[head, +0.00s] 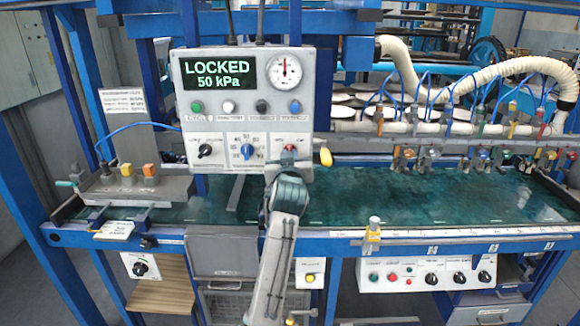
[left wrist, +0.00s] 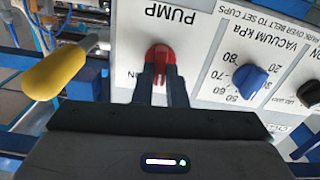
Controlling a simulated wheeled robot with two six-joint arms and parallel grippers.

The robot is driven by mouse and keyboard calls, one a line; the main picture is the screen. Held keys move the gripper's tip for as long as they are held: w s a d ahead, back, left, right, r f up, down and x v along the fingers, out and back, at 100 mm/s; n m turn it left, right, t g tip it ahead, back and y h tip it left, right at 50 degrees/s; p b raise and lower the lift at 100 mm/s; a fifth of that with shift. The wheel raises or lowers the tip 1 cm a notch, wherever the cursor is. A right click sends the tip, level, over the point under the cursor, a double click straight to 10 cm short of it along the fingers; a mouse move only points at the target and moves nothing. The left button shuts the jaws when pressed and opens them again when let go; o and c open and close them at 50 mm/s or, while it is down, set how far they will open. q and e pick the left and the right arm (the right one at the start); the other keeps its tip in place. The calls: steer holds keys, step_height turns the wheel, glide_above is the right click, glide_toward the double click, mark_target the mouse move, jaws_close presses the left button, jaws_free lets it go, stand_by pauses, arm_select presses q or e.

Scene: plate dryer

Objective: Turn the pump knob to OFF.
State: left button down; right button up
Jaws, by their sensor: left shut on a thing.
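The red pump knob (left wrist: 161,54) sits on the grey control panel (head: 178,78) under an upside-down PUMP label in the left wrist view. In the head view the knob (head: 290,147) shows small at the panel's lower right. My left gripper (left wrist: 163,78) is shut on the knob, one dark finger on each side. In the head view my left gripper (head: 288,160) reaches up to the panel from below. An ON label shows left of the knob in the wrist view. The fingers partly hide the knob, so I cannot tell its exact setting. My right gripper is not in view.
A yellow handle (left wrist: 60,68) sticks out close beside my left gripper. The blue vacuum knob (left wrist: 250,80) is on the other side. The display (head: 218,73) reads LOCKED 50 kPa. A green belt (head: 400,195) lies below.

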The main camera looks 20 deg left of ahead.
arm_select(q)
steer(key=shift+f+n+b, duration=0.1)
steer(key=shift+n+b, duration=2.25)
steer(key=shift+n, duration=1.45)
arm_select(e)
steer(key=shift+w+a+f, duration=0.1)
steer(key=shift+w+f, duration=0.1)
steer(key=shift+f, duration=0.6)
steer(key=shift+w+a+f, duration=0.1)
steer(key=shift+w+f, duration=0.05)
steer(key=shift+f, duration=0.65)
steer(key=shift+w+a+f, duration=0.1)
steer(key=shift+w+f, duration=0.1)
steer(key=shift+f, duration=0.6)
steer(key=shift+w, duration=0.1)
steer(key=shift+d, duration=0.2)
arm_select(q)
steer(key=c, duration=1.6)
jaws_free()
steer(key=shift+c, duration=0.2)
steer(key=shift+o, duration=0.9)
steer(key=shift+w+f, duration=0.1)
steer(key=shift+w, duration=0.15)
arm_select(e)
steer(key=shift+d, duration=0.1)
arm_select(q)
steer(key=shift+s, duration=0.15)
